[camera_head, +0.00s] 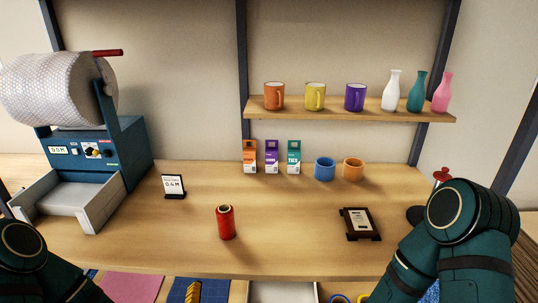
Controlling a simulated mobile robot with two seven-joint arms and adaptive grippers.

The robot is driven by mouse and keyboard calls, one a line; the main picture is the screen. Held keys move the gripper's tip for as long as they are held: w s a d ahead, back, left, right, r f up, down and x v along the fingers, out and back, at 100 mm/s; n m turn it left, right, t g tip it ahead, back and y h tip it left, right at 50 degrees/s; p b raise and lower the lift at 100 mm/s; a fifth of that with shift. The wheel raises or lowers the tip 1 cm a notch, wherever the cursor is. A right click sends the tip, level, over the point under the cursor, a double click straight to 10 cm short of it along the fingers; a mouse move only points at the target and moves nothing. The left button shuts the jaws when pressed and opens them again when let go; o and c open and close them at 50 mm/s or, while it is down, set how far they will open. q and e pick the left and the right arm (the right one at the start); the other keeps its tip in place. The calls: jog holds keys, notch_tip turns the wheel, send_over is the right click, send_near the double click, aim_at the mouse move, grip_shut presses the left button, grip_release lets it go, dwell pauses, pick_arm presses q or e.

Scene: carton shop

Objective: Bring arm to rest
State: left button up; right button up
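My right arm (450,255) comes in at the lower right, its dark green links bent in front of the table's right end. My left arm (35,268) shows only at the lower left corner. Neither gripper is in view, so I cannot see what either one holds.
A wooden table (290,235) bears a bubble-wrap machine (95,155), a small sign (173,186), a red spool (226,223), a dark framed stand (360,224), small cartons (271,157), a blue cup (325,169) and an orange cup (353,169). A shelf (350,115) holds mugs and vases.

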pick_arm(q)
jog(key=s+d+f+m+g, duration=0.2)
jog(key=s+f+m+g, duration=0.2)
jog(key=m, duration=0.7)
jog(key=s+d+f+m+g+y, duration=0.1)
jog(key=s+f+m+g, duration=0.4)
jog(key=m, duration=0.6)
jog(key=s+d+g, duration=0.1)
jog(key=s+g, duration=0.1)
jog(key=s, duration=0.1)
jog(key=shift+s+d+f+m, duration=0.2)
jog(key=shift+s+m, duration=0.2)
